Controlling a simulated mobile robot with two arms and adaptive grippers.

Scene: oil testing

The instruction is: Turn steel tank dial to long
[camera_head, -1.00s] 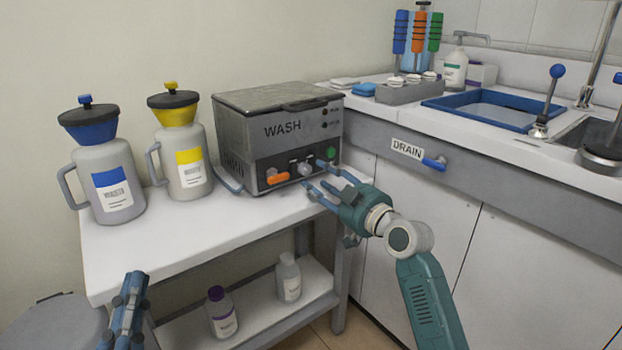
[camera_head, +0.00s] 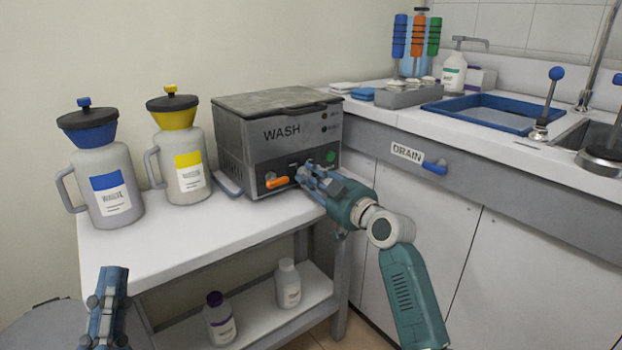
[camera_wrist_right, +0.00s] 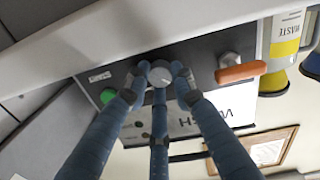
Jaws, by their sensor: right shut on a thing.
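The steel tank (camera_head: 235,135), a grey metal box marked WASH, stands at the back right of the white table. Its round silver dial (camera_wrist_right: 160,74) shows in the right wrist view on the dark front panel; in the head view my fingers hide it. My right gripper (camera_head: 312,176) is at the panel. In the right wrist view the right gripper (camera_wrist_right: 156,82) has its blue fingers closed around the dial's sides. The dial's setting cannot be read. My left gripper (camera_head: 107,290) is low at the left, away from the tank; its opening is unclear.
An orange lever (camera_head: 277,182) sits left of the dial, and a green button (camera_head: 331,158) right of it. Two jugs, blue-topped (camera_head: 106,175) and yellow-topped (camera_head: 184,150), stand left of the tank. A DRAIN counter (camera_head: 480,175) borders the right. The table's front is clear.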

